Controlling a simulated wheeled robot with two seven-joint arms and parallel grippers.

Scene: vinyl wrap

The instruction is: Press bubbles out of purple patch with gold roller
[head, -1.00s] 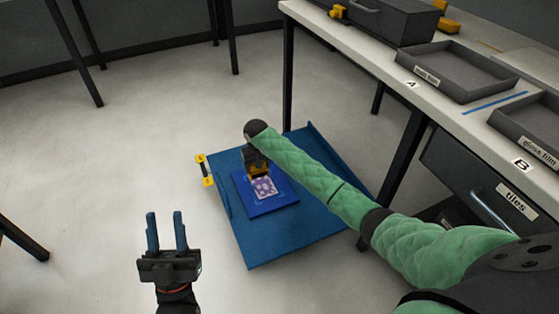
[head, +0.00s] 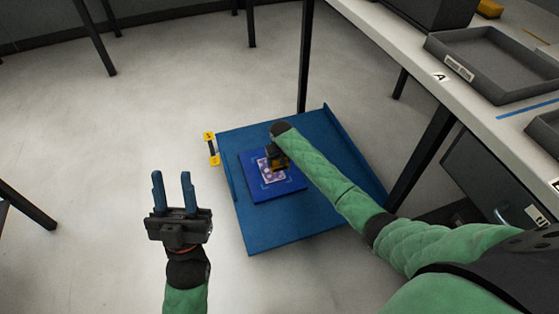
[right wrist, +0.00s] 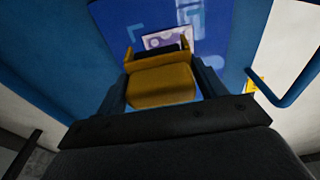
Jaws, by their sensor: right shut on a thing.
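The purple patch (head: 267,172) with pale round spots lies on a dark blue tile (head: 262,188) on the blue cart top. It also shows in the right wrist view (right wrist: 160,41), partly hidden by the roller. The gold roller (right wrist: 162,85) is held between the fingers of my right gripper (right wrist: 163,88), over the patch's near edge. In the head view the right gripper (head: 277,157) covers part of the patch. I cannot tell whether the roller touches the patch. My left gripper (head: 173,192) is open and empty, above the floor to the left of the cart.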

